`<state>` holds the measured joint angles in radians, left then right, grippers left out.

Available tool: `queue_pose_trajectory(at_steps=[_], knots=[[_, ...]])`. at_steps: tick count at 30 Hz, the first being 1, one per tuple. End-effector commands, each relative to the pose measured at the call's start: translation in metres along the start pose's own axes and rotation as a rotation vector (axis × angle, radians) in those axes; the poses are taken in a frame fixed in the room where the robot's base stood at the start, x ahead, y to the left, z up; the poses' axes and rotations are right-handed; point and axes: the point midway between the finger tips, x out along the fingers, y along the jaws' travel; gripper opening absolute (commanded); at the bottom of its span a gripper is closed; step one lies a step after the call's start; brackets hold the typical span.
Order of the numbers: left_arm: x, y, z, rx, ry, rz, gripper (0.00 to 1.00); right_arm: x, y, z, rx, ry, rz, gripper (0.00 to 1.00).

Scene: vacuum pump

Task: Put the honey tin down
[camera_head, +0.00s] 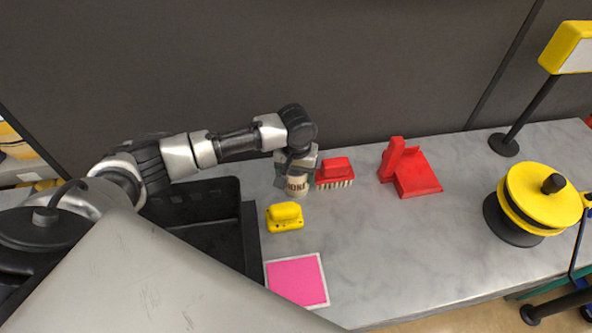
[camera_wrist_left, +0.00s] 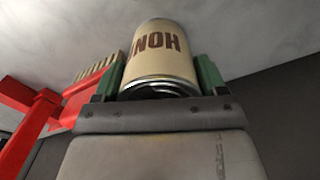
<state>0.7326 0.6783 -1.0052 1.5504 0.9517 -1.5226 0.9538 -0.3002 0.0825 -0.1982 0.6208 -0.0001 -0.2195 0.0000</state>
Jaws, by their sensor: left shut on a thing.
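The honey tin (camera_head: 297,187) is a cream cylinder with dark lettering, at the back middle of the grey table, left of a red brush. My left gripper (camera_head: 297,172) is shut on the tin from above. In the left wrist view, the tin (camera_wrist_left: 160,52) sits between the green-padded fingers of the gripper (camera_wrist_left: 160,78), with its metal rim towards the palm. The tin is at or close to the table top; I cannot tell whether it touches. My right gripper is not in view.
The red brush (camera_head: 334,172) is close beside the tin. A yellow block-like object (camera_head: 285,216), a pink square (camera_head: 297,280) and a black crate (camera_head: 250,240) lie nearer. A red dustpan (camera_head: 415,175) and yellow-black pump (camera_head: 540,200) stand right. The table's middle is clear.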

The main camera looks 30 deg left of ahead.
Motion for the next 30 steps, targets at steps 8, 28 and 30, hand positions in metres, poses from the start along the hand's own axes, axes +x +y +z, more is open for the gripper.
queue_pose_trajectory(at_steps=[8, 28, 30], knots=[[0.001, 0.0, 0.0, 0.0, -0.001, 0.0, 0.97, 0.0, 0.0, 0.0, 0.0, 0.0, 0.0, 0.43], [-0.081, 0.001, -0.001, 0.001, 0.003, 0.003, 0.97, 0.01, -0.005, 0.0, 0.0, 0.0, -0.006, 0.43], [-0.094, 0.0, -0.001, 0.001, 0.003, 0.001, 0.97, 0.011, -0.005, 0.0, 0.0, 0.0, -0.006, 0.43]])
